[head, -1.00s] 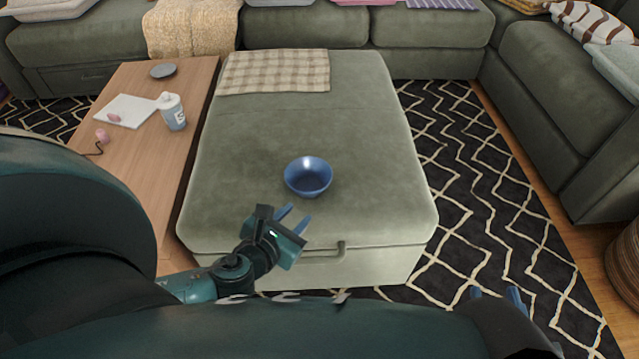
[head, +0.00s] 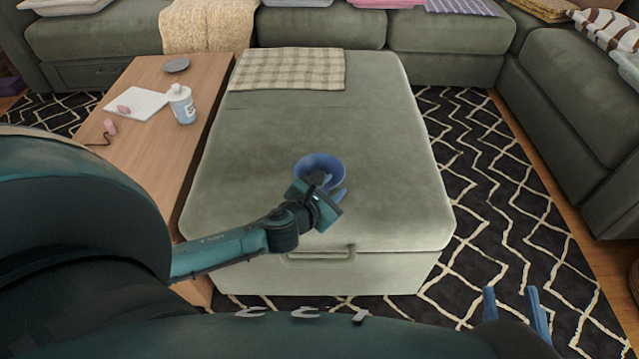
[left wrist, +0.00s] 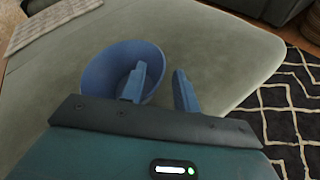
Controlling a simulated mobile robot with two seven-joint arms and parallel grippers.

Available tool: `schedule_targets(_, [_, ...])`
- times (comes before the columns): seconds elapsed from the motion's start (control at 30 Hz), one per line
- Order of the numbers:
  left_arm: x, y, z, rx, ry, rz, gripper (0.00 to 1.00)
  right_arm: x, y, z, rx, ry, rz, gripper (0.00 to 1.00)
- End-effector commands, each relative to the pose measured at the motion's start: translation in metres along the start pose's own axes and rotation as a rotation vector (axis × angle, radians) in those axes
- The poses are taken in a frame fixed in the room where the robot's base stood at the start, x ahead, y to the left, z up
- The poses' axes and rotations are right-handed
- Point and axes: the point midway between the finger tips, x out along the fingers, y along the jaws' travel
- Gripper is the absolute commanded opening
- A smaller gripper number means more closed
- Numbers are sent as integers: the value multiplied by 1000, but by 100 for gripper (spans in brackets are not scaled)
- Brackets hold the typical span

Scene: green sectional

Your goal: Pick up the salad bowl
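The blue salad bowl (head: 311,163) stands upright on the green ottoman (head: 400,200), near its front. In the head view my left gripper (head: 334,186) overlaps the bowl's front right side and hides part of it. In the left wrist view the bowl (left wrist: 102,78) looks empty. There, one finger of my left gripper (left wrist: 160,85) lies over the bowl's opening and the other is to the right, outside its rim. The gripper is open; I cannot tell whether a finger touches the bowl. My right gripper (head: 514,305) is open and empty at the lower right, over the rug.
A checked cloth (head: 288,69) lies at the ottoman's far end. A wooden table (head: 150,165) on the left holds a bottle (head: 182,106), a white tablet-like sheet and a dark dish. A sofa surrounds the back and right. The ottoman around the bowl is clear.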

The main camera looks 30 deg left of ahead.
Motion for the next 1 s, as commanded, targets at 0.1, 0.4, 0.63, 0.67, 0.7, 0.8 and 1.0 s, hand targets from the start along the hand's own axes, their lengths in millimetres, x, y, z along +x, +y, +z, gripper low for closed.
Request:
schedule_targets(0.1, [13, -1, -1, -1, 0, 0, 31, 1, 0, 0, 13, 8, 1, 36])
schedule_targets(0.4, [14, -1, 0, 0, 1, -1, 28, 2, 0, -1, 17, 8, 1, 36])
schedule_targets(0.63, [14, -1, 0, 0, 1, -1, 9, 2, 0, -1, 17, 8, 1, 36])
schedule_targets(0.67, [14, -1, 0, 0, 1, -1, 6, 2, 0, -1, 17, 8, 1, 36])
schedule_targets(0.7, [14, -1, 0, 0, 2, -1, 3, 2, 0, -1, 17, 8, 1, 36])
schedule_targets(0.8, [14, -1, -1, 0, 2, -2, 0, 2, 0, -1, 17, 8, 1, 36])
schedule_targets(1.0, [14, -1, 0, 0, 1, -2, 0, 2, 0, -1, 16, 8, 1, 36])
